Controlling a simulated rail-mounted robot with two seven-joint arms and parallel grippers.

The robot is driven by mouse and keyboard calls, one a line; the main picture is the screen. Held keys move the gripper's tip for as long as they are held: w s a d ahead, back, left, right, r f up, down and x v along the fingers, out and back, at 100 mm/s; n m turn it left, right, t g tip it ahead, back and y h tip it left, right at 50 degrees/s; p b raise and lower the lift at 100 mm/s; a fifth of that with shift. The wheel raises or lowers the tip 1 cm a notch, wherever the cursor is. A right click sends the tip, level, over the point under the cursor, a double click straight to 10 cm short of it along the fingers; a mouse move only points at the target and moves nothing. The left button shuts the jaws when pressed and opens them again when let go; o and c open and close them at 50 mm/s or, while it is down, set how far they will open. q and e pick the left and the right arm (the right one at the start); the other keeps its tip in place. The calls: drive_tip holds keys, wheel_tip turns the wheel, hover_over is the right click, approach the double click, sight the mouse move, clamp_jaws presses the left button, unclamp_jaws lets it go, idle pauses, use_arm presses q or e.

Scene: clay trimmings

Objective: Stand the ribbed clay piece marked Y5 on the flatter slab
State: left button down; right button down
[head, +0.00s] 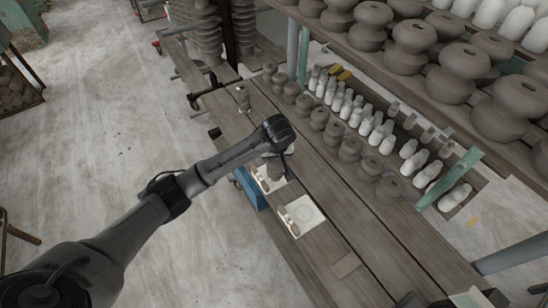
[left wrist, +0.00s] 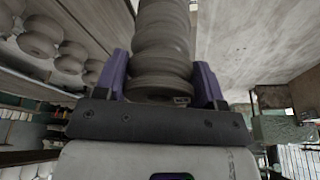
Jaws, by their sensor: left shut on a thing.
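My left gripper (left wrist: 163,85) is shut on a grey ribbed clay piece (left wrist: 163,45), with a purple finger on each side of it. A small label shows near the piece's near end, too small to read. In the head view the held piece (head: 275,168) hangs below my left wrist, over or beside the farther pale slab (head: 264,185), which it partly hides. I cannot tell if they touch. The nearer pale slab (head: 311,222) lies on the bench, has a ring mark and is clear of the piece. Which slab is flatter I cannot tell. My right gripper is out of view.
Another small clay piece (head: 243,100) stands farther back on the wooden bench (head: 335,240). Rows of dark clay pieces (head: 335,138) and white pieces (head: 366,126) line the right side. A shelf of large pots (head: 455,72) overhangs there. A blue box (head: 247,187) is beside the bench.

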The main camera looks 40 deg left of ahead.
use_arm(q)
drive_tip(key=w+a+f+b, duration=0.1)
drive_tip(key=w+a+f, duration=0.3)
drive_tip(key=f, duration=0.3)
drive_tip(key=shift+f, duration=0.2)
drive_tip(key=shift+w+f, duration=0.1)
drive_tip(key=shift+f, duration=0.05)
idle(0.4)
drive_tip(key=shift+c, duration=1)
unclamp_jaws()
